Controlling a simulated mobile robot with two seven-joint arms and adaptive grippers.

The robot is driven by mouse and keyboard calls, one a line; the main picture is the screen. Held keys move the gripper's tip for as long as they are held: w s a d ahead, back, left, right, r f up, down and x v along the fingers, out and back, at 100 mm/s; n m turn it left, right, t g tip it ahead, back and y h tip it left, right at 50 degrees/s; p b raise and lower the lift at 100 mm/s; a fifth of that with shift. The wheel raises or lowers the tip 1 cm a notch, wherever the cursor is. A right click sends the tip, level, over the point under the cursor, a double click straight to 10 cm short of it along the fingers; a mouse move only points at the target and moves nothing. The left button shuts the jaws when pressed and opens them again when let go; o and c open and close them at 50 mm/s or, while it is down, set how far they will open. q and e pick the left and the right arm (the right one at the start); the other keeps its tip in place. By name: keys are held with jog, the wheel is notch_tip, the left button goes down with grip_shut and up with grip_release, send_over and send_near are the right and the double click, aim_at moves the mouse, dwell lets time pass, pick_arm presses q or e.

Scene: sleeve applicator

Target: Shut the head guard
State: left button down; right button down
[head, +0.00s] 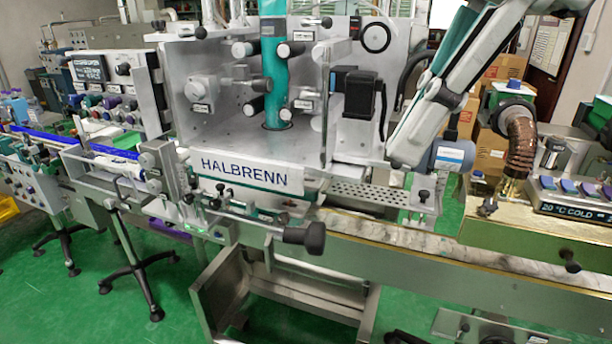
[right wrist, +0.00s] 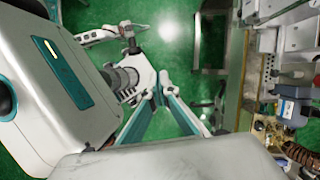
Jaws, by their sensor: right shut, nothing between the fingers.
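The sleeve applicator head (head: 250,95) stands in the middle of the head view, with a teal sleeve running down through it. Its front is uncovered, and the rollers and knobs inside show plainly. A thin upright edge (head: 325,105) on its right side looks like part of a clear guard; I cannot tell its full outline. My right gripper (head: 403,155) comes down from the upper right and shows at the right of the head, with no visible hold on anything. In the right wrist view its fingers (right wrist: 160,88) meet, shut and empty, above green floor. My left gripper is not seen.
A grey-blue motor (head: 455,155) and a brown hose (head: 519,140) stand close to the right of my right gripper. The conveyor (head: 400,238) runs along the front. A black knob (head: 303,238) sticks out below the HALBRENN plate (head: 252,174). Boxes (head: 490,150) stand behind.

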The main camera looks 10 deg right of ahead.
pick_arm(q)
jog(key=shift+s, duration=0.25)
pick_arm(e)
jog(key=w+a+f, duration=0.2)
jog(key=a+f, duration=0.5)
jog(key=f, duration=0.2)
jog(key=shift+w, duration=0.2)
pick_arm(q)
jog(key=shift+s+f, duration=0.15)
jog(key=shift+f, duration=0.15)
pick_arm(e)
jog(key=shift+a, duration=0.15)
